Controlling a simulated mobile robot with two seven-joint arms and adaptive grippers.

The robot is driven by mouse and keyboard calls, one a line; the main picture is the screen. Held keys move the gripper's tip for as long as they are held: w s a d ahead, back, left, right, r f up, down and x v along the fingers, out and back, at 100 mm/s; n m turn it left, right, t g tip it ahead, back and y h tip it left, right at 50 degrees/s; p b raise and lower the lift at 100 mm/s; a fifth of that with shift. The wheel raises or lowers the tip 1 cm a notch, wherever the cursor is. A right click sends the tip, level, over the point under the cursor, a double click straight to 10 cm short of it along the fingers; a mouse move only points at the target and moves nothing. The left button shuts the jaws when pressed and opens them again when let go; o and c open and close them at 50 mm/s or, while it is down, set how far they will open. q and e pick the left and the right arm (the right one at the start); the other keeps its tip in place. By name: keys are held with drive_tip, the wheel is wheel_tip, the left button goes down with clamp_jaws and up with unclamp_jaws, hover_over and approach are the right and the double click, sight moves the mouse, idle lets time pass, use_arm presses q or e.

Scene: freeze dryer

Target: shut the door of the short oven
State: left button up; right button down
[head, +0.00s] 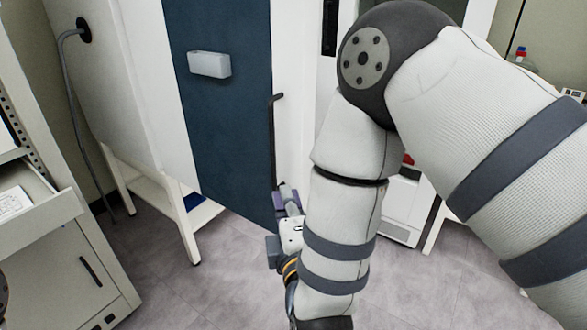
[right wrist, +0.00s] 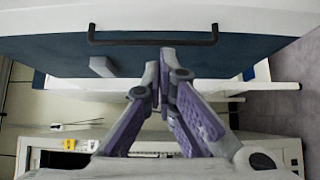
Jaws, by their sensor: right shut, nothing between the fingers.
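The oven door (head: 225,120) is a tall dark blue panel in the head view, with a small pale box on its face. A thin black bar handle (head: 273,140) runs along its right edge. The handle also shows in the right wrist view (right wrist: 153,41), across the top, beyond the fingertips. My right gripper (head: 285,193) is at the lower end of the handle, shut and empty, with purple finger pads. In the right wrist view its fingertips (right wrist: 166,65) point at the panel near the handle; contact cannot be told. My left gripper is not in view.
The oven's white body (head: 105,80) stands on a white-legged stand (head: 180,215). A grey cabinet with an open drawer (head: 45,220) is at the left. A white appliance (head: 405,210) stands behind my right arm. Grey floor (head: 165,280) is clear in front of the stand.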

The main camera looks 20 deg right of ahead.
drive_tip(key=w+d, duration=0.1)
drive_tip(key=w, duration=0.2)
drive_tip(key=w+d, duration=0.1)
drive_tip(key=w, duration=0.3)
drive_tip(key=w+d, duration=0.2)
drive_tip(key=w, duration=0.1)
drive_tip(key=shift+w+d+b, duration=0.1)
drive_tip(key=shift+w+b, duration=0.15)
drive_tip(key=shift+b, duration=0.15)
